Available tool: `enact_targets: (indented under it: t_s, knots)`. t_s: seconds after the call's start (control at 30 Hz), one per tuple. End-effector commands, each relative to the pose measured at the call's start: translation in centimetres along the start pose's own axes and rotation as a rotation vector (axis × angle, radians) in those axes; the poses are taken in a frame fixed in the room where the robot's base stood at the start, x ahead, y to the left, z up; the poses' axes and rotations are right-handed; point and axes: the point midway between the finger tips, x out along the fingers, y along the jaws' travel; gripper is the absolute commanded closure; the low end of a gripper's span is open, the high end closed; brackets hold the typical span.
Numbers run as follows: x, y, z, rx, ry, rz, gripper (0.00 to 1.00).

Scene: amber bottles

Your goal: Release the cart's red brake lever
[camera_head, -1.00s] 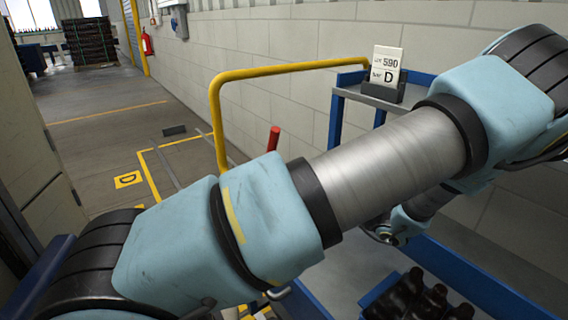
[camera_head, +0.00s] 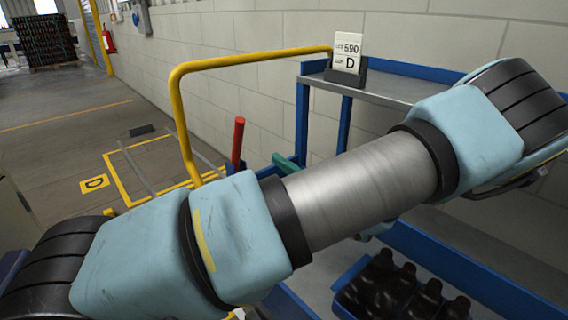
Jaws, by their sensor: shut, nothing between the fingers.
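The red brake lever (camera_head: 238,140) stands nearly upright, tilted slightly right at its top, beside the yellow push handle (camera_head: 178,110) of the blue cart (camera_head: 302,120). My arm crosses the whole picture from lower left to upper right, in front of the cart. My gripper is not visible; the arm links hide much of the cart's middle. A green bar (camera_head: 287,162) shows just right of the lever, partly covered by my arm.
A card marked D (camera_head: 347,52) stands on the cart's upper shelf. Dark bottles (camera_head: 385,285) stand in a blue crate below. A block wall (camera_head: 240,30) runs behind the cart. Yellow-marked floor (camera_head: 130,165) lies open at left, with a small dark block (camera_head: 141,130) on it.

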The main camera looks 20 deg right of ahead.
Motion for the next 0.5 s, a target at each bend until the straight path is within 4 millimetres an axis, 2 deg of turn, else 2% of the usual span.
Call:
enact_targets:
  t_s: [0.1,0.3,0.5]
  knots:
    - [2.7,0.1,-0.1,0.002,0.004,0.002,1.00]
    - [6.6,0.1,-0.2,0.002,0.005,0.001,1.00]
    - [9.3,0.0,-0.1,0.001,0.003,0.000,1.00]
